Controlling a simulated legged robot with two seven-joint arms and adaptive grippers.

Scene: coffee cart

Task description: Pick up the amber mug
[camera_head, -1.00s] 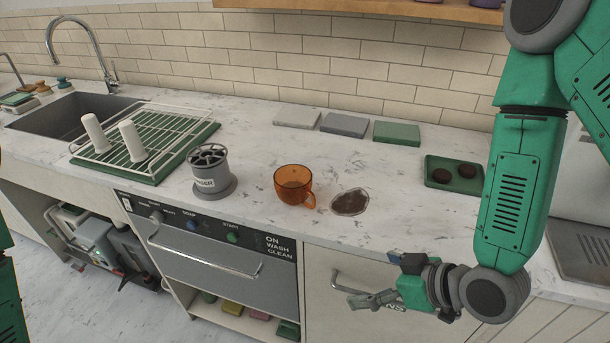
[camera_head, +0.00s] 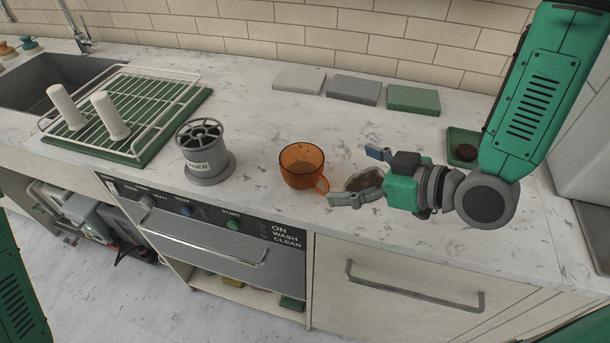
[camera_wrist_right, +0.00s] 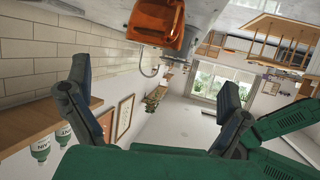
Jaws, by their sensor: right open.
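The amber mug (camera_head: 302,164) is see-through orange and stands upright on the marble counter, its handle toward the lower right. My right gripper (camera_head: 357,176) is just right of the mug with its fingers apart and nothing between them. One fingertip is close to the mug's handle; I cannot tell whether they touch. In the right wrist view the mug (camera_wrist_right: 158,22) shows at the top, beyond the two open fingers (camera_wrist_right: 155,103). My left gripper is not in view; only a green part of my left side shows at the lower left.
A grey rinser (camera_head: 205,153) stands left of the mug. A drying rack (camera_head: 165,98) and sink are at the left. Folded cloths (camera_head: 354,90) lie along the wall, and a green tray (camera_head: 463,140) is at the right.

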